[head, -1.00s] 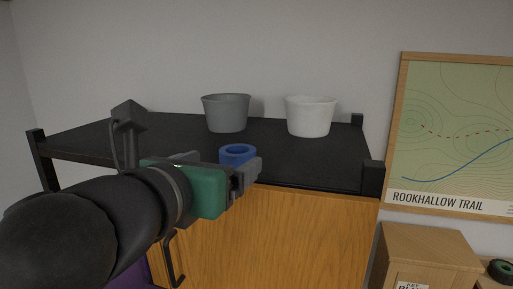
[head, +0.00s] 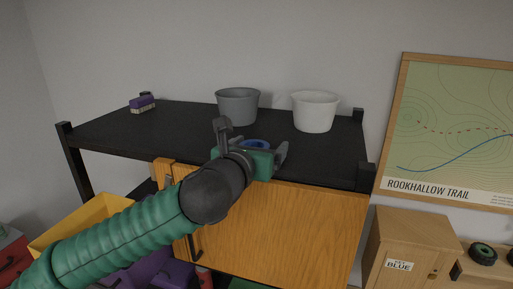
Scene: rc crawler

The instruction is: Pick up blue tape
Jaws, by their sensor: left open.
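The blue tape (head: 257,145) is a ring lying on the black shelf top (head: 180,128), close to its front edge. Its lower part is hidden behind my left gripper. My left gripper (head: 277,150) is open at the front edge of the shelf, its fingers around or just in front of the tape; I cannot tell whether they touch it. My right gripper does not show.
A grey bucket (head: 238,106) and a white bucket (head: 315,112) stand behind the tape. A purple and white block (head: 142,104) lies at the far left of the top. Wooden doors (head: 290,225) are below. A yellow bin (head: 85,226) is at lower left.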

